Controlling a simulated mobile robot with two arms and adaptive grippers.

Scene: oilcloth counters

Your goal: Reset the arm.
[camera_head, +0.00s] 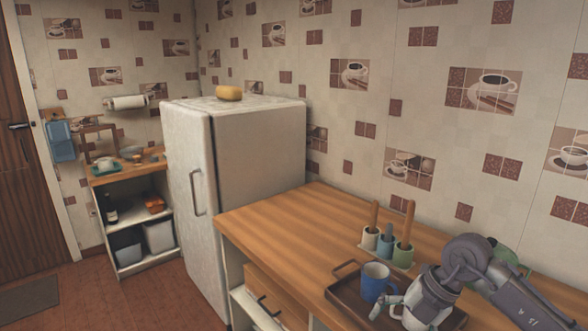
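My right arm comes in from the lower right over the wooden counter (275,222). Its gripper (386,308) is low over the dark tray (345,297), just right of and in front of a blue mug (374,282). The fingers are small and partly seen end-on, so I cannot tell whether they are open or shut, or whether they touch the mug. My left gripper is not in view.
A green item (506,256) is partly hidden behind my arm. A white fridge (255,155) with a yellow round item (228,93) stands left. The counter's left part is clear.

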